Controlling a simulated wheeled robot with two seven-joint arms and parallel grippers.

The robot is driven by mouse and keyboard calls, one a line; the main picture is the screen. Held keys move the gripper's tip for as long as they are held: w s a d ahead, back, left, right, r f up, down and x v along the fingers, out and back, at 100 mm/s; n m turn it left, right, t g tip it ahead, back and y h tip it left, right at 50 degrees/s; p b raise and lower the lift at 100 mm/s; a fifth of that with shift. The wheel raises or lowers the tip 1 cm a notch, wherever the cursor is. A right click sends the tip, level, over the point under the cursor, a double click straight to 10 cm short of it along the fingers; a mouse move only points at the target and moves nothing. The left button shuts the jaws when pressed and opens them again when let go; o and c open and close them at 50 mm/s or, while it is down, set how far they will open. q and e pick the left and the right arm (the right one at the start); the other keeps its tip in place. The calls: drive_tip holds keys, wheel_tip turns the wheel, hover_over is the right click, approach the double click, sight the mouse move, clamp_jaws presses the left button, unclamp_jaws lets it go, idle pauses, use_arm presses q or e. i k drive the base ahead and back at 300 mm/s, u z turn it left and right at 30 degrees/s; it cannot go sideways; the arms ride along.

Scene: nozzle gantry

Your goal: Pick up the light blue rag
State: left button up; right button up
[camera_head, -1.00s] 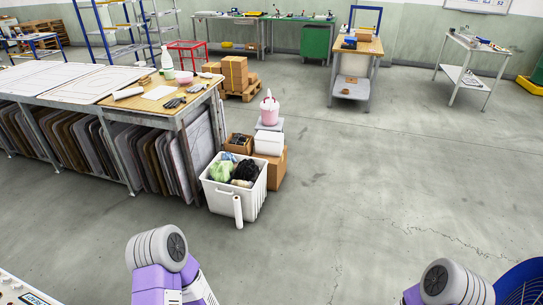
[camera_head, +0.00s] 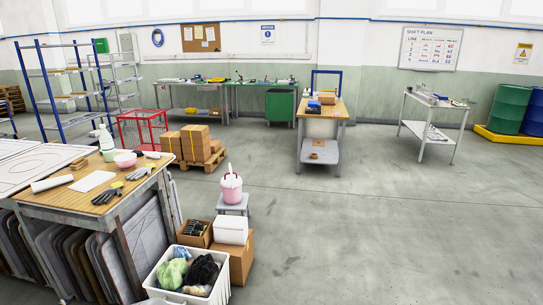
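A white bin (camera_head: 221,288) stands on the floor at the lower left, its bottom cut off by the picture edge. A green cloth (camera_head: 172,273) and a black cloth (camera_head: 202,270) lie in it. A small blue-grey piece (camera_head: 181,252) shows at the back of the bin, behind the green cloth. It may be a light blue rag, but it is too small and covered to be sure. I see no other clear light blue rag. Neither of my grippers is in view.
A workbench (camera_head: 90,205) with gloves, a pink bowl (camera_head: 125,159) and bottles stands left of the bin. Cardboard boxes (camera_head: 241,262) and a pink bucket (camera_head: 231,190) on a stool stand behind it. A wooden-topped cart (camera_head: 322,110) stands farther back. The floor at right is clear.

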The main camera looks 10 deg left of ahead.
sight(180, 252)
drive_tip(key=i, duration=3.2)
drive_tip(key=u, duration=3.45)
drive_tip(key=i, duration=0.5)
drive_tip(key=u, duration=0.05)
